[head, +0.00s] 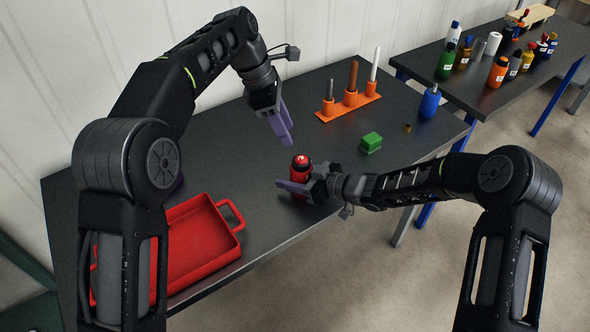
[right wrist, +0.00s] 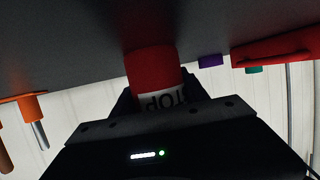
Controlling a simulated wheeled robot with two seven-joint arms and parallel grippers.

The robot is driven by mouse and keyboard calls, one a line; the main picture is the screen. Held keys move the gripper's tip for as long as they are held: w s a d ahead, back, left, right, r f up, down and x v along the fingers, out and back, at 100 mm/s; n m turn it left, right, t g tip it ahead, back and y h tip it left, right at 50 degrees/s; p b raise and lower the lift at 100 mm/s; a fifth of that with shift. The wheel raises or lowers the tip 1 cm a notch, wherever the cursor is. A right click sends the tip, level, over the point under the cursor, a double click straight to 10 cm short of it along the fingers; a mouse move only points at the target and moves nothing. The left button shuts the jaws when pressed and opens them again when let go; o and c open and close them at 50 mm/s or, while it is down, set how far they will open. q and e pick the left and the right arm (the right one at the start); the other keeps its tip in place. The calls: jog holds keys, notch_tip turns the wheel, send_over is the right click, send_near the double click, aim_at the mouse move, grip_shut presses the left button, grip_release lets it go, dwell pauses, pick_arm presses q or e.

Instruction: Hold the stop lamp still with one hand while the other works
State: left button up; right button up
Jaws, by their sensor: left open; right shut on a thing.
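The stop lamp is a red cylinder (head: 301,163) standing upright on the dark table. In the right wrist view the lamp (right wrist: 155,68) shows its white label reading STOP, upside down. My right gripper (head: 301,188) comes in from the right and is shut on the lamp's side, low on its body. Its fingers hide the lower part of the lamp in the head view. My left gripper (head: 281,124) is open and empty, with purple fingers pointing down. It hangs above the table, a little up and left of the lamp, apart from it.
A red tray (head: 238,228) lies at the left front, partly behind my left arm. An orange stand (head: 349,107) with upright pegs is at the back. A green block (head: 371,142), a small brass piece (head: 407,128) and a blue bottle (head: 429,102) stand right. A second table (head: 430,63) holds several bottles.

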pick_arm(q)
jog(key=o, duration=0.5)
jog(key=shift+m, duration=0.7)
jog(key=d+r, duration=0.1)
jog(key=s+d, duration=0.1)
jog(key=d, duration=0.1)
jog(key=s+d+r, duration=0.1)
jog(key=d, duration=0.1)
jog(key=shift+s+r, duration=0.25)
jog(key=shift+r, duration=0.05)
jog(key=shift+c, duration=0.2)
jog(key=shift+s+d+r+m+y, duration=0.1)
jog(key=shift+s+d+m+y, duration=0.4)
jog(key=shift+s+d+m, duration=0.5)
pick_arm(e)
jog(key=shift+d, duration=0.1)
pick_arm(q)
jog(key=m+t+y, duration=0.1)
jog(key=m, duration=0.2)
jog(key=m+t+y, duration=0.1)
jog(key=m+y, duration=0.1)
jog(key=m, duration=0.1)
jog(key=f+m+t+y, duration=0.1)
jog(key=m+t, duration=0.1)
jog(key=m, duration=0.2)
jog(key=shift+s+a+y, duration=0.25)
jog(key=shift+a+y, duration=0.15)
